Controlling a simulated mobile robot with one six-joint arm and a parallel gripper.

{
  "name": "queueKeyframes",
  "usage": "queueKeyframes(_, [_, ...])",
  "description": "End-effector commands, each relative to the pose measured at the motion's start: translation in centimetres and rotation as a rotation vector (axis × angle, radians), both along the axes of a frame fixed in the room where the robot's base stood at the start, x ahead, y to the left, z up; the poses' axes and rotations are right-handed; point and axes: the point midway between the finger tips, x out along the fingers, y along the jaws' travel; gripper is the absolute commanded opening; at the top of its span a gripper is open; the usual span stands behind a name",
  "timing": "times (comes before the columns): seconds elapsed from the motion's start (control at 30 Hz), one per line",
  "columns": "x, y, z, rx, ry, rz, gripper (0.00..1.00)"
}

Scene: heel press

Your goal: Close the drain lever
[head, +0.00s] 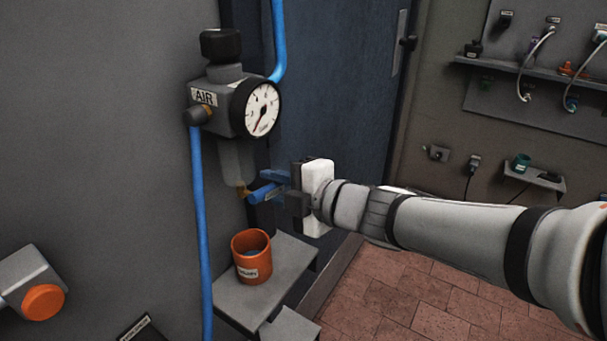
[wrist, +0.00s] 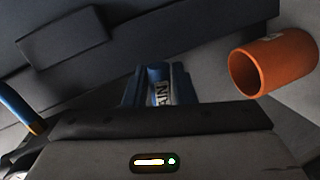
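The drain lever (head: 262,194) is a small blue piece by the brass fitting under the air regulator's bowl. In the wrist view its white label (wrist: 158,95) shows partly between two blue pieces, which look like my fingertips. My gripper (head: 279,186) reaches in from the right, its tips at the lever. In the wrist view my gripper (wrist: 158,85) points at the labelled part. Whether the tips touch or clamp the lever is not clear. The lever's inner end and pivot are partly hidden.
An orange labelled cup (head: 251,258) stands on a grey shelf (head: 285,265) just below the lever; it also shows in the wrist view (wrist: 272,66). The air regulator (head: 232,100) with a gauge and blue hoses is above. An orange button (head: 43,302) is at lower left.

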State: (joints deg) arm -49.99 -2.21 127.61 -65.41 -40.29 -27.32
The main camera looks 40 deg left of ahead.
Motion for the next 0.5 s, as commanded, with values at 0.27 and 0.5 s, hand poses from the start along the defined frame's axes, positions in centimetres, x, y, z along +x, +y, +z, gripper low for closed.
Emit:
queueKeyframes(0.27, [0.0,-0.02,0.0,0.0,0.0,0.0,0.0])
queueKeyframes(0.5, [0.0,-0.02,-0.01,0.0,0.0,0.0,0.0])
